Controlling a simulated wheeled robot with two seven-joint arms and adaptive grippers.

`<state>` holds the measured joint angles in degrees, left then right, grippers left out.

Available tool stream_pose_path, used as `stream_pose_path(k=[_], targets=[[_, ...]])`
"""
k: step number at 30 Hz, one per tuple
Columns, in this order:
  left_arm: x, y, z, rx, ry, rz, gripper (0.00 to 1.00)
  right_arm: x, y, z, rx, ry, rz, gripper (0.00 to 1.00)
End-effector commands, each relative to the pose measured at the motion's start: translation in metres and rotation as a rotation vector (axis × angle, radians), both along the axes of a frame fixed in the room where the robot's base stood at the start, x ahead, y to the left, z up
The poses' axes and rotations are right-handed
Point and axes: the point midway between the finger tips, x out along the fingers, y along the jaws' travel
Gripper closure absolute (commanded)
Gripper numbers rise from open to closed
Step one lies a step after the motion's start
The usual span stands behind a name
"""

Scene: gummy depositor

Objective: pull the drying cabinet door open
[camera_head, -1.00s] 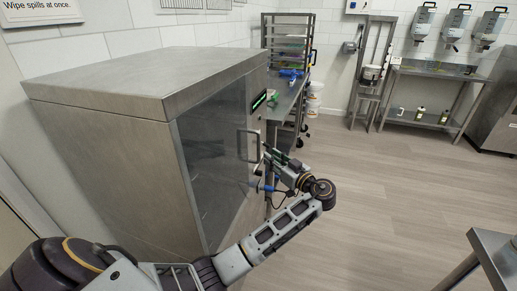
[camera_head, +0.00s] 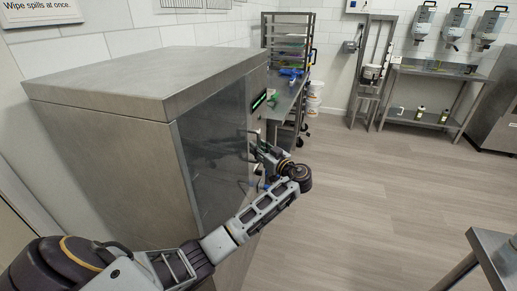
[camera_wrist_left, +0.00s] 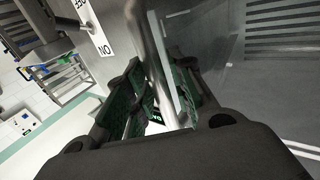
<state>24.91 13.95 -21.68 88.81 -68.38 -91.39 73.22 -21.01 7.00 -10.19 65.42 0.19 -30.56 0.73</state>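The drying cabinet (camera_head: 110,140) is the large steel box at the left of the head view. Its glazed door (camera_head: 215,140) looks closed. The upright bar handle (camera_head: 249,148) is on the door's far side, partly hidden by my gripper. My left gripper (camera_head: 262,157) is at the handle. In the left wrist view the metal handle bar (camera_wrist_left: 160,55) runs between the green-padded fingers of that gripper (camera_wrist_left: 160,85). The fingers stand apart on either side of the bar; firm contact on both sides cannot be seen. My right gripper is in neither view.
A steel bench (camera_head: 287,102) and a tray rack (camera_head: 287,35) stand beyond the cabinet. White buckets (camera_head: 313,104) are by the bench. A steel table corner (camera_head: 497,250) is at the lower right. The floor (camera_head: 380,190) right of the cabinet is clear.

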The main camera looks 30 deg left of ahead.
Motion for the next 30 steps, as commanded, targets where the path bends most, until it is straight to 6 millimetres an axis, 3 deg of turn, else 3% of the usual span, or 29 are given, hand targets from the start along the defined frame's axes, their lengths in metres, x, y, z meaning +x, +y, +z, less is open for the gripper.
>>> stream_pose_path(k=[4, 9, 30], targets=[[0.000, 0.000, 0.000, 0.000, 0.000, 0.000, 0.77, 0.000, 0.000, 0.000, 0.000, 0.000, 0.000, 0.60], [0.000, 0.000, 0.000, 0.000, 0.000, 0.000, 0.99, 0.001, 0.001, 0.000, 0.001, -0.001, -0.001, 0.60], [0.004, 0.000, -0.001, -0.001, -0.001, -0.023, 1.00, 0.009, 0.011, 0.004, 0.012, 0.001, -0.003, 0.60]])
